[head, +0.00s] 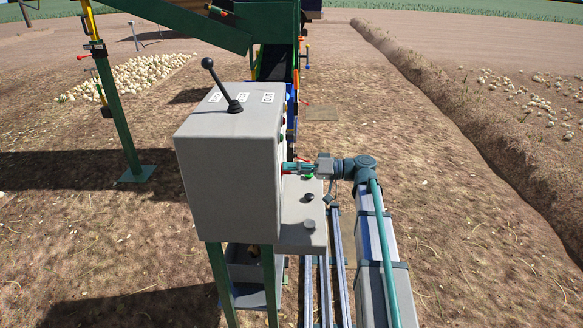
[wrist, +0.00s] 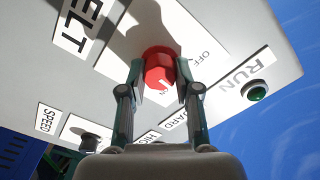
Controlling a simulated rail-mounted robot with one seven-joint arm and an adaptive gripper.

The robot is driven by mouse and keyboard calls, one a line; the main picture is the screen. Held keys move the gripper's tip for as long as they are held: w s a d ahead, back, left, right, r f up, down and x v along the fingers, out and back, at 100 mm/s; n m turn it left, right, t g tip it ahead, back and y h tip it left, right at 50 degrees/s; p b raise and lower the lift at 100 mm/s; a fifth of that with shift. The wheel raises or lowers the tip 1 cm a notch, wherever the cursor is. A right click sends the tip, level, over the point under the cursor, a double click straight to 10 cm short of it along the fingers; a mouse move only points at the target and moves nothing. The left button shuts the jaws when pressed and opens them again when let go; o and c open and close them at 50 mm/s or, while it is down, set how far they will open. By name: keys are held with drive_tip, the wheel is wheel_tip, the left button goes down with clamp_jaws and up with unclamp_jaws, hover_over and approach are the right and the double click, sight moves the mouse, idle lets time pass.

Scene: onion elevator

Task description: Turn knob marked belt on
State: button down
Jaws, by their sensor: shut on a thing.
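The red belt knob (wrist: 158,60) is on the pale panel of the control box in the wrist view. A partly cut-off label ending in "ELT" (wrist: 82,22) is beside it, and "OFF" is printed near the knob; shadow and my fingers cover part of the marking. My gripper (wrist: 160,78) is shut on the red knob, one finger on each side. In the head view my gripper (head: 297,167) reaches the right side of the grey control box (head: 225,190). The knob's pointing direction cannot be told clearly.
A green RUN light (wrist: 257,90) is right of the knob. A black knob (wrist: 90,140) is near the SPEED label. In the head view a black lever (head: 222,87) stands on the box, and a grey shelf (head: 302,238) with dark knobs lies below my gripper.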

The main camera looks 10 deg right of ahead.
drive_tip(key=shift+m+p, duration=1.9)
drive_tip(key=shift+m, duration=2)
drive_tip(key=shift+f+m, duration=0.1)
drive_tip(key=shift+m, duration=0.2)
drive_tip(key=c, duration=0.8)
unclamp_jaws()
drive_tip(key=shift+d, duration=0.1)
drive_tip(key=v, duration=1.2)
drive_tip(key=shift+w, duration=0.1)
